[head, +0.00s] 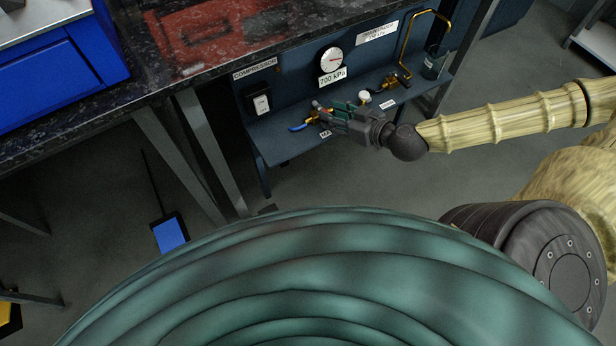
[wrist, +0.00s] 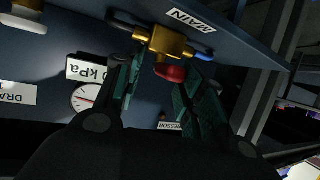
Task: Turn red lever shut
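The red lever (wrist: 170,73) sits on a brass valve (wrist: 165,42) beside the MAIN label (wrist: 190,20) in the wrist view. In the head view the brass valve (head: 311,118) is on the blue panel's shelf, and the lever is mostly hidden there by my fingers. My gripper (wrist: 155,78) is open, with its two green-padded fingers apart. The lever's rounded red end shows between the fingertips, nearer the right one. I cannot tell whether either finger touches it. A blue hose (head: 297,128) leaves the valve.
A gauge (head: 331,60) above a 700 kPa label and a compressor switch (head: 261,102) are on the back panel. A second brass valve (head: 398,80) and a bent brass pipe (head: 428,14) stand to the right. A dark worktop (head: 150,60) lies at upper left.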

